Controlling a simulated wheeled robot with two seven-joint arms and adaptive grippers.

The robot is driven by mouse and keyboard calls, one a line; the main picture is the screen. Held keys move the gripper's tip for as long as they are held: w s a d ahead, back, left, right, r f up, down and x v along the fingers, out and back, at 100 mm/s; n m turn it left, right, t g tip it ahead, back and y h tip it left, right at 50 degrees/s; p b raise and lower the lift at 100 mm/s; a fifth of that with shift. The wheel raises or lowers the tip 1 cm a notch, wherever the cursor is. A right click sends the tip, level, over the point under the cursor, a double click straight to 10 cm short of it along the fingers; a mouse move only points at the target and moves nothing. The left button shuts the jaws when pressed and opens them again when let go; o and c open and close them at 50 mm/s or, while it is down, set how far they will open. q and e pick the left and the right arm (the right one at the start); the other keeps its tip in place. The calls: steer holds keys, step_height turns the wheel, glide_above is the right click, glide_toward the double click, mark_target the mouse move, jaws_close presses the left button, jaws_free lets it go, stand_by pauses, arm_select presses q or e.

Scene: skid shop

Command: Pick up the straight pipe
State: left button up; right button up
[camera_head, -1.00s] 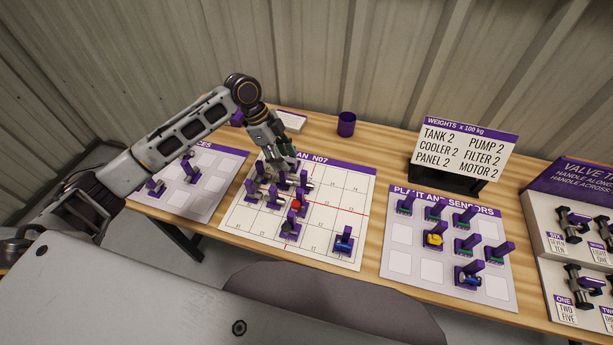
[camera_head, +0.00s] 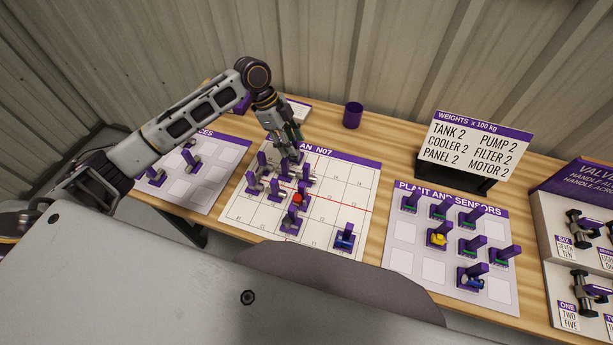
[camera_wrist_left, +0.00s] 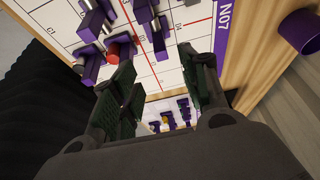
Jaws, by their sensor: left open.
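Several grey pipe pieces with purple upright handles stand close together on the upper left of the plan sheet (camera_head: 345,205). I cannot tell which is the straight pipe. One piece has a red part (camera_head: 298,198), which also shows in the left wrist view (camera_wrist_left: 113,52). My left gripper (camera_head: 294,154) points down over the top edge of the plan, by the cluster. In the left wrist view its fingers (camera_wrist_left: 157,60) are apart with nothing gripped. My right gripper is out of view.
A blue piece (camera_head: 344,239) stands at the plan's lower right. The plant and sensors mat (camera_head: 403,259) holds several items. A purple cup (camera_head: 352,115), a weights sign (camera_head: 470,140) and a valve rack (camera_head: 552,220) stand behind and right.

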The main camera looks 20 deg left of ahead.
mark_target(306, 169)
arm_select(q)
steer(key=shift+p+x, duration=0.3)
steer(key=shift+x, duration=3.55)
steer(key=shift+d, duration=0.1)
steer(key=shift+p+x, duration=0.5)
steer(key=shift+x, duration=2.1)
jaws_close()
